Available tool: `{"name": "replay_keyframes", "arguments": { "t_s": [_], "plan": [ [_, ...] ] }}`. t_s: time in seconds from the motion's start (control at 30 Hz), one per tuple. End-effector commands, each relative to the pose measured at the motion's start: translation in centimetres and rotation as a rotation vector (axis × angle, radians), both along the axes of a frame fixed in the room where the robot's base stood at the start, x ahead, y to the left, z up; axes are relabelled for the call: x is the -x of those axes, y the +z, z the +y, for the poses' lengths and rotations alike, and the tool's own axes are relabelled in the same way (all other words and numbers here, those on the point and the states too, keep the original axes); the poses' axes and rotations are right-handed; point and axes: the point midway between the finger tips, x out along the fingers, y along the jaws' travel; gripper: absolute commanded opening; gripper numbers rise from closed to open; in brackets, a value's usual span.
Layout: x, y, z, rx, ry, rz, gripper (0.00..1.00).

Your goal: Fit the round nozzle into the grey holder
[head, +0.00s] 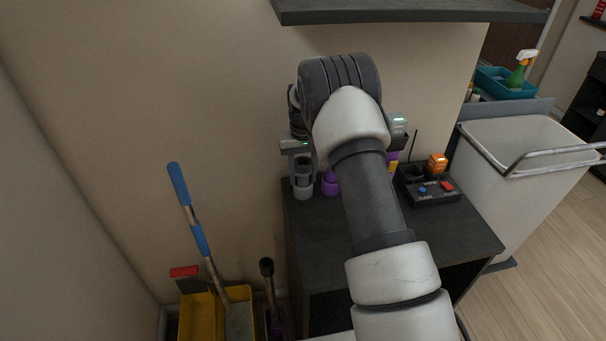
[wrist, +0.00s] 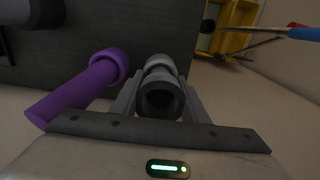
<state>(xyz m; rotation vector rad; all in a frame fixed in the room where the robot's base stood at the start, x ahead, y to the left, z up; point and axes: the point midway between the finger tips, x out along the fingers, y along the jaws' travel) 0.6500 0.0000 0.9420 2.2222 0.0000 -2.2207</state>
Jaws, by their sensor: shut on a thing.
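The round nozzle (wrist: 160,98) is a dark grey hollow piece, its open end facing the wrist camera. My gripper (wrist: 158,103) is shut on it, with one finger on each side. In the head view the nozzle (head: 304,171) hangs below my gripper (head: 303,162). The grey holder (head: 303,192) stands at the back left of the dark cabinet, right under the nozzle. In the wrist view a lighter grey rim of the holder (wrist: 160,62) shows just beyond the nozzle, roughly in line with it. I cannot tell whether the nozzle is inside the holder or just above it.
A purple upright piece (head: 330,184) stands close to the holder's right; it shows in the wrist view (wrist: 90,85). A black box with buttons (head: 430,192) is on the cabinet top (head: 410,232). The wall (head: 240,100) is close behind. A yellow bucket (head: 200,318) stands left on the floor.

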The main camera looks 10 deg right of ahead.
Motion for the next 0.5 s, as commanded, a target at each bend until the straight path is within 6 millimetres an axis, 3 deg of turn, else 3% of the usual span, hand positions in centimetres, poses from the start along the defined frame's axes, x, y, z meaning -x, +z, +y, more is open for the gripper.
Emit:
{"name": "replay_keyframes", "arguments": {
  "t_s": [0.5],
  "plan": [
    [0.00, -0.61, 0.00, 0.000, 0.000, 0.000, 0.18]
  ]
}}
